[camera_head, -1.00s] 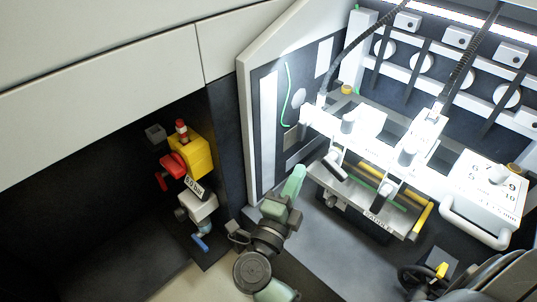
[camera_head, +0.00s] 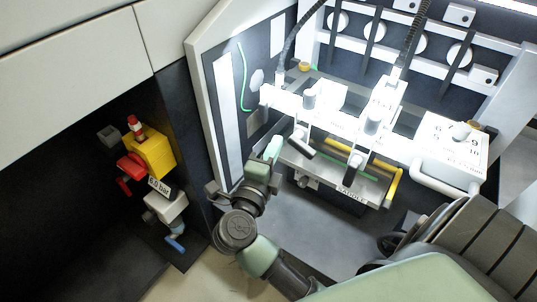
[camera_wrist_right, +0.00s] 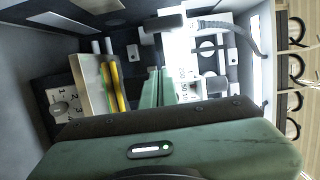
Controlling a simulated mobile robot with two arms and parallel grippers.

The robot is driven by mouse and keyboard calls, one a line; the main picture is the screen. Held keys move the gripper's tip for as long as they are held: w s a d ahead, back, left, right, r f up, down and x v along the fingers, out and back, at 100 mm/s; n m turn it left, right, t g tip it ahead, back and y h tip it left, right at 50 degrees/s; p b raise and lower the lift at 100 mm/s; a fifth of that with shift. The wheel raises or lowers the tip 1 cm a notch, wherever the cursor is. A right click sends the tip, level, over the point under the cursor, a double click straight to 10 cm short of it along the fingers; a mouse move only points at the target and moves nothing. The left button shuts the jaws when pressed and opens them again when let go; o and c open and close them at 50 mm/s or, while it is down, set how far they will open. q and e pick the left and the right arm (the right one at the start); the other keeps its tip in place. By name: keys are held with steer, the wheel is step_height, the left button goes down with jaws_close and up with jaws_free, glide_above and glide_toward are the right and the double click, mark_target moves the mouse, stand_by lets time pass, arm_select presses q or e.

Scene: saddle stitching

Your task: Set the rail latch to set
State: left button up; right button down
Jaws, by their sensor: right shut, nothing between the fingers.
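The saddle rail (camera_head: 325,178), a grey bar labelled "SADDLE" with yellow and green rods, sits under the white stitching heads; it also shows in the wrist view (camera_wrist_right: 92,85). Two levers with dark handles, a left one (camera_head: 301,149) and a right one (camera_head: 356,172), stand over it. A small dark fitting (camera_head: 304,182) is under the rail's left end. I cannot tell which part is the rail latch or read its setting. My right gripper (camera_head: 273,148) is shut and empty, just left of the rail's left end. In the wrist view its green fingers (camera_wrist_right: 158,74) are together. My left gripper is not in view.
A white dial box (camera_head: 452,148) with a bar handle stands right of the rail. A side panel (camera_head: 205,110) rises left of my gripper. A yellow and red valve unit (camera_head: 148,157) is farther left. The grey floor (camera_head: 300,228) in front of the rail is clear.

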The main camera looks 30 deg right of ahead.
mark_target(263, 113)
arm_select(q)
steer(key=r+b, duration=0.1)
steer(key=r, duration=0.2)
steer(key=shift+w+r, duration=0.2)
arm_select(e)
steer(key=w+d, duration=0.2)
steer(key=w, duration=0.4)
steer(key=shift+w, duration=0.2)
steer(key=shift+f, duration=0.1)
